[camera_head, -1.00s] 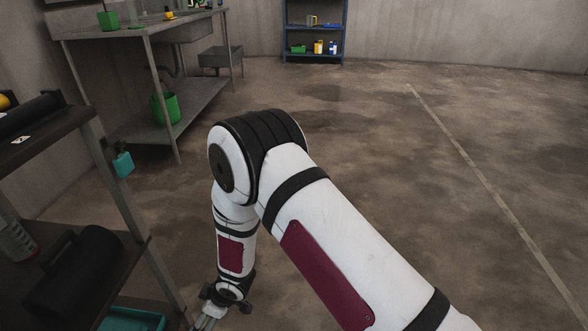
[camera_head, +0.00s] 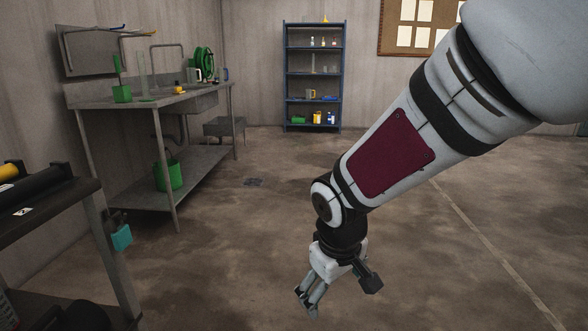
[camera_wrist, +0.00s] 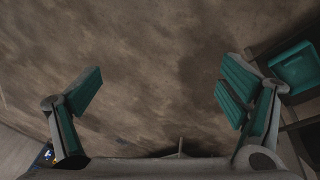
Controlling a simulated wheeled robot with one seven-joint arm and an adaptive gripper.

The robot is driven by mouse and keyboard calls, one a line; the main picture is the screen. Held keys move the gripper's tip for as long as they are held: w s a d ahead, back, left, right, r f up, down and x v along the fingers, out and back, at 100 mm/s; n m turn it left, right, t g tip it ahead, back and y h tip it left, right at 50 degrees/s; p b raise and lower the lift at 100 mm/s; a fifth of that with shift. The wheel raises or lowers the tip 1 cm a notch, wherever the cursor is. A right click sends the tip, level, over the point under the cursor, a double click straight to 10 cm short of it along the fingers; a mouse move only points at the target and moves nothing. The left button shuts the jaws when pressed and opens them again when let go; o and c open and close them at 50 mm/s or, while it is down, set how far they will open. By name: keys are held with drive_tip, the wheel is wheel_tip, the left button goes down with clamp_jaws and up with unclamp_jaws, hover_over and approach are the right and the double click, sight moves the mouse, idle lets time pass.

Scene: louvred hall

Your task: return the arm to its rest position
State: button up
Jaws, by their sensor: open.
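My gripper (camera_head: 308,300) hangs low at the end of my white arm, right of centre in the head view, over bare concrete floor. It points downward and a little to the left. In the wrist view my gripper (camera_wrist: 160,95) has its two teal-padded fingers spread wide apart. Only floor shows between them, and nothing is held.
A dark shelf rack (camera_head: 45,215) stands at the near left; a teal bin (camera_wrist: 296,70) shows beside the right finger in the wrist view. Behind are a steel sink bench (camera_head: 150,102) and a blue shelf unit (camera_head: 314,73). The floor (camera_head: 240,260) between is clear.

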drive_tip(key=s+d+r+m+g, duration=0.1)
drive_tip(key=s+d+r+m, duration=0.1)
drive_tip(key=s+d+r, duration=0.3)
drive_tip(key=s+d+r+m, duration=0.2)
drive_tip(key=s+d+r, duration=0.15)
drive_tip(key=s, duration=0.35)
drive_tip(key=s+d+r+m+g, duration=0.1)
drive_tip(key=s+d+m, duration=0.1)
drive_tip(key=s, duration=0.7)
drive_tip(key=s+d+r+m+g, duration=0.1)
drive_tip(key=s, duration=0.8)
wheel_tip(320, 180, up, 35)
drive_tip(key=t+p, duration=0.4)
drive_tip(key=p, duration=3)
drive_tip(key=shift+w+d+y, duration=0.15)
drive_tip(key=shift+d+y, duration=0.05)
drive_tip(key=shift+y, duration=0.1)
